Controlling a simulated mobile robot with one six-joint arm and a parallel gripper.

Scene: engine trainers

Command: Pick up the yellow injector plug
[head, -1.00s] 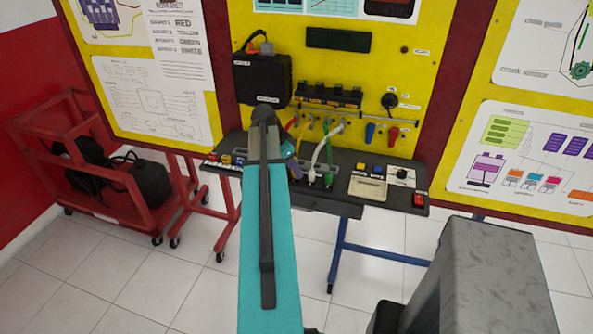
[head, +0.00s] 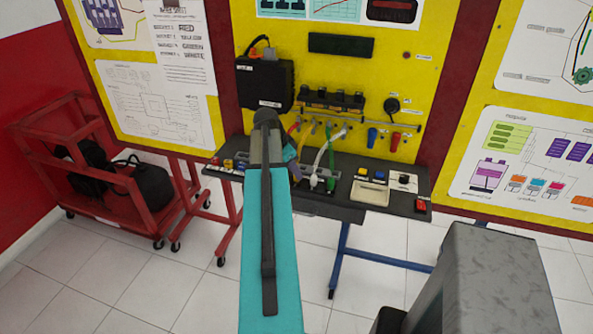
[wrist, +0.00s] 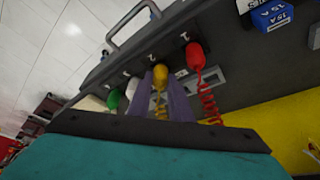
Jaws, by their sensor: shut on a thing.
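The yellow injector plug (wrist: 161,77) shows in the wrist view, with a coiled yellow lead below it. My gripper (wrist: 160,80) has its two purple fingers on either side of this plug and is shut on it. The plug is at the dark panel, between a white plug and the red plug; whether it is still seated in its socket is hard to tell. In the head view my arm hides the yellow plug, and only part of my gripper (head: 290,157) shows over the console.
The red plug (wrist: 195,56) is close on the right in the wrist view. The white plug (wrist: 132,87) and green plug (wrist: 114,98) are on the left. A metal handle (wrist: 133,22) stands at the panel edge. The dark console (head: 345,180) fronts the yellow board.

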